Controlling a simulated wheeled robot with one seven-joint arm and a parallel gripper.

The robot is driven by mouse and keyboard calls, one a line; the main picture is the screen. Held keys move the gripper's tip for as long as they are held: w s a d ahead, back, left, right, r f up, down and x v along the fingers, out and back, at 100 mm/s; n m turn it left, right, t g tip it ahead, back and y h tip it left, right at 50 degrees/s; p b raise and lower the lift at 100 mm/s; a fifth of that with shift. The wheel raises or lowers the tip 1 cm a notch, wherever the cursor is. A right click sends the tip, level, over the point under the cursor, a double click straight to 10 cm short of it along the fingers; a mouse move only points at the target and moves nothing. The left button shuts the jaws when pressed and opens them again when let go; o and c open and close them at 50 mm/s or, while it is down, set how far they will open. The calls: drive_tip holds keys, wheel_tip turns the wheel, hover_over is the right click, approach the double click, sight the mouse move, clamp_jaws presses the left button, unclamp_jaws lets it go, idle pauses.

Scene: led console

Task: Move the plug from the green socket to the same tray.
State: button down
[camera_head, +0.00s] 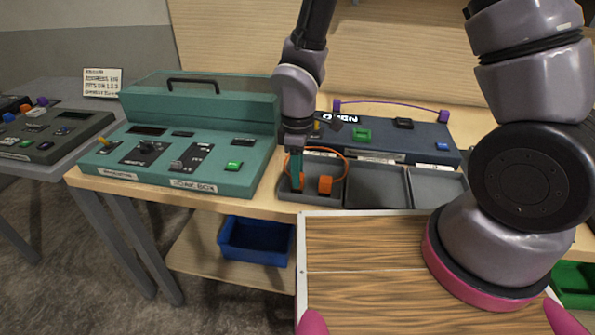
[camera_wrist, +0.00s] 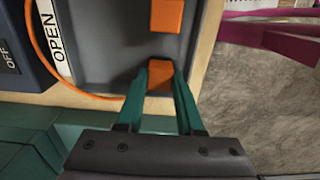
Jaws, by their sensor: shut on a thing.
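My gripper (camera_head: 297,172) reaches down into the left tray (camera_head: 312,197). Its teal fingers are shut on one orange plug (camera_head: 298,183), low in that tray. The held plug shows between the fingertips in the wrist view (camera_wrist: 160,76). A second orange plug (camera_head: 325,185) lies in the same tray, apart from the fingers; the wrist view shows it too (camera_wrist: 166,15). An orange cable (camera_head: 345,164) loops from the plugs. The green socket (camera_head: 362,135) on the dark blue panel (camera_head: 390,146) looks empty. Whether the held plug touches the tray floor is unclear.
A middle tray (camera_head: 378,190) and a right tray (camera_head: 435,185) look empty. A teal console box (camera_head: 215,150) stands close on the left. A blue bin (camera_head: 255,241) sits on the lower shelf.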

unclamp_jaws()
idle(0.4)
drive_tip(key=shift+r, duration=3.5)
